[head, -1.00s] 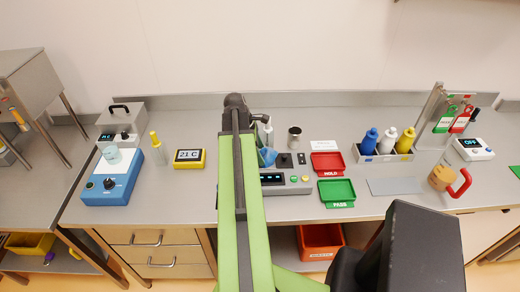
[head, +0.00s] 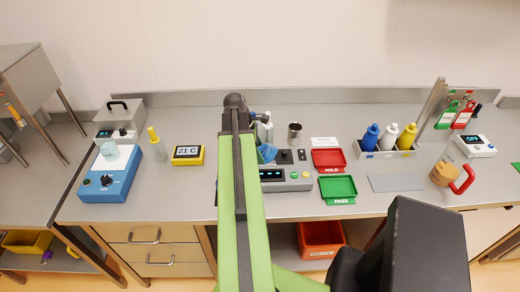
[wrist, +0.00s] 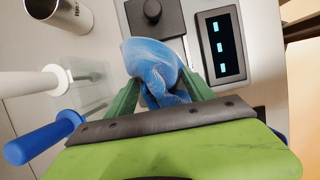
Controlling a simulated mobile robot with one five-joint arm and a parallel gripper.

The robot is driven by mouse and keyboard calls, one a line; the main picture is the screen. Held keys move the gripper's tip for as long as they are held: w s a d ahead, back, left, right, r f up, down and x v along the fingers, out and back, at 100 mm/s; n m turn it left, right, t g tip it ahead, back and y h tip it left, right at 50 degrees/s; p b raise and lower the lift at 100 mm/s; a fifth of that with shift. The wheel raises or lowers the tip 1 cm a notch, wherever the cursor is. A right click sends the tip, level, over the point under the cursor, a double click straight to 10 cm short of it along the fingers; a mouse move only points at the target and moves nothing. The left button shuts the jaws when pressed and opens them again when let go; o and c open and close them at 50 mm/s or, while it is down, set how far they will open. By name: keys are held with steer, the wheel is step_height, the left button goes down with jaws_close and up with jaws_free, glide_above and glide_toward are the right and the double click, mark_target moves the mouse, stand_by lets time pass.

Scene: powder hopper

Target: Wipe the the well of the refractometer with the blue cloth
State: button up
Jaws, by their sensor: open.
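The blue cloth (wrist: 152,70) is a crumpled bundle between the green fingers of my gripper (wrist: 162,88) in the wrist view. The fingers stand apart on either side of it; I cannot tell whether they touch it. In the head view the cloth (head: 267,153) shows just right of my arm, which hides the gripper. The grey refractometer (head: 292,185) has a lit display and coloured buttons. Its dark display panel (wrist: 219,45) shows to the right of the cloth in the wrist view. I cannot make out the well.
A steel cup (head: 295,132) stands behind the refractometer. Red (head: 328,160) and green (head: 338,188) trays lie to its right. A white handle (wrist: 30,83) and a blue handle (wrist: 42,138) show left of my gripper. Bare bench lies between the yellow thermometer (head: 188,155) and my arm.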

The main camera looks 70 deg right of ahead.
jaws_close()
stand_by(0.5)
stand_by(0.3)
